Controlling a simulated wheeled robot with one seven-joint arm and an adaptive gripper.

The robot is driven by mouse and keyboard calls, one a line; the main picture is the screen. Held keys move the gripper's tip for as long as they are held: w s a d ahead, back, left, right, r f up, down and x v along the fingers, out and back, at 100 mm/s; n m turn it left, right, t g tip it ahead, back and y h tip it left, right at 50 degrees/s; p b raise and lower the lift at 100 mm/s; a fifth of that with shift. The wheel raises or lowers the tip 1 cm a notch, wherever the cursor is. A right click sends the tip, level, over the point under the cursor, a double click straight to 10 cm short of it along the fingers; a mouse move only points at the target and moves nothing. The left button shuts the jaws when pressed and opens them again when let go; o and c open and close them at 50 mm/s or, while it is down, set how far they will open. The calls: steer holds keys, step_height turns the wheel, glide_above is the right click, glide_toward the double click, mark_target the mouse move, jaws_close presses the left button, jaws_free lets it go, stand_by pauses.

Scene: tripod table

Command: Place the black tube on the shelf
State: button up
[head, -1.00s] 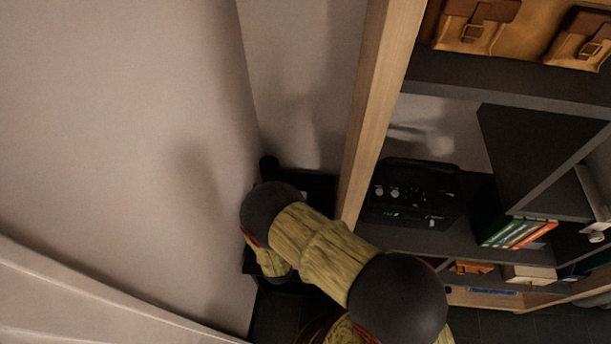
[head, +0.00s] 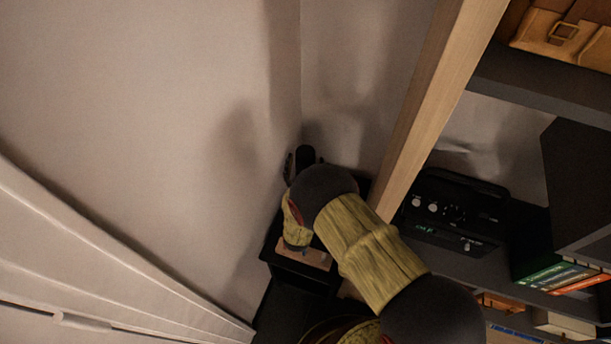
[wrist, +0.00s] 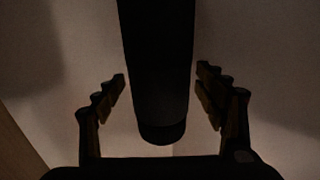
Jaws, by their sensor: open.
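The black tube (wrist: 155,60) stands between the two fingers of my gripper (wrist: 161,75) in the wrist view. The fingers are spread, with a gap on each side of the tube. In the head view the tube's dark top (head: 305,155) shows in the wall corner, just behind my arm. My arm hides its lower part and most of my gripper. The shelf unit (head: 530,90) has dark boards and a pale wooden upright, and stands at the right.
A low black table (head: 290,268) with a light wooden piece (head: 305,256) stands in the corner under my arm. A black radio (head: 455,212) and several books (head: 560,278) sit on the shelf unit. The wooden upright (head: 440,100) stands close to my arm. Walls close in the left side.

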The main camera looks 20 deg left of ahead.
steer(key=c, duration=0.3)
steer(key=c, duration=1.6)
steer(key=shift+r, duration=0.1)
jaws_close()
